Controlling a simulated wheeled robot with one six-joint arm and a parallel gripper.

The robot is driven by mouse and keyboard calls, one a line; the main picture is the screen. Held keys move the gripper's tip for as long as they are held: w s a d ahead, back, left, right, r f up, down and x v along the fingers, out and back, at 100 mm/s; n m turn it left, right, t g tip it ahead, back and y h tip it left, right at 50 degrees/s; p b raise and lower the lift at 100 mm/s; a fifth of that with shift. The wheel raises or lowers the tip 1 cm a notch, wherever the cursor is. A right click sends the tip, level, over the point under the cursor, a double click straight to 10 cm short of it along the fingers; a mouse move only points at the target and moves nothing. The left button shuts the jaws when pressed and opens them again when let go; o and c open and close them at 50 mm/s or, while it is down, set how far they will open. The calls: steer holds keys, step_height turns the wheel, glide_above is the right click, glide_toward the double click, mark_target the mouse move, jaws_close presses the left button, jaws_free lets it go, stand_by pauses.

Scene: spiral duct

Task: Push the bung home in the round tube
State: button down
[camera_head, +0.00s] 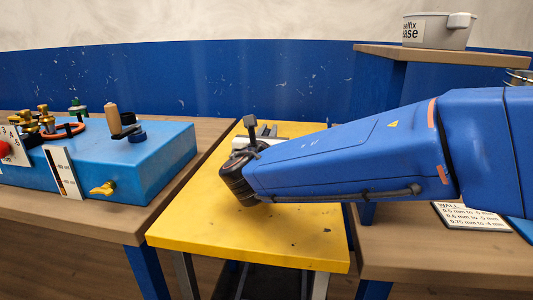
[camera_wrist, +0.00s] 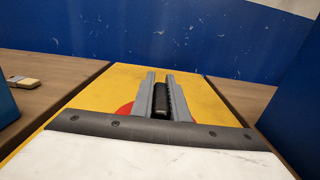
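My gripper (camera_wrist: 161,76) reaches out over the yellow table, its two grey fingers close together and parallel. A black, round-ended piece (camera_wrist: 161,101) fills the gap between them and looks gripped. I cannot tell whether it is the bung. In the head view my gripper (camera_head: 266,131) is partly hidden behind my blue arm and dark wrist. I cannot make out the round tube in either view. A red round patch (camera_wrist: 124,109) shows beside and partly behind the left finger, on the yellow top.
The yellow table (camera_head: 200,225) is mostly bare. At left a blue box (camera_head: 150,160) carries brass fittings, a red ring (camera_head: 65,131) and an upright tan handle (camera_head: 112,118). A grey tub (camera_head: 437,31) stands on a raised shelf at right. A blue wall closes the back.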

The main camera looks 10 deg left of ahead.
steer(key=shift+r, duration=0.1)
step_height(320, 180, up, 10)
stand_by(0.7)
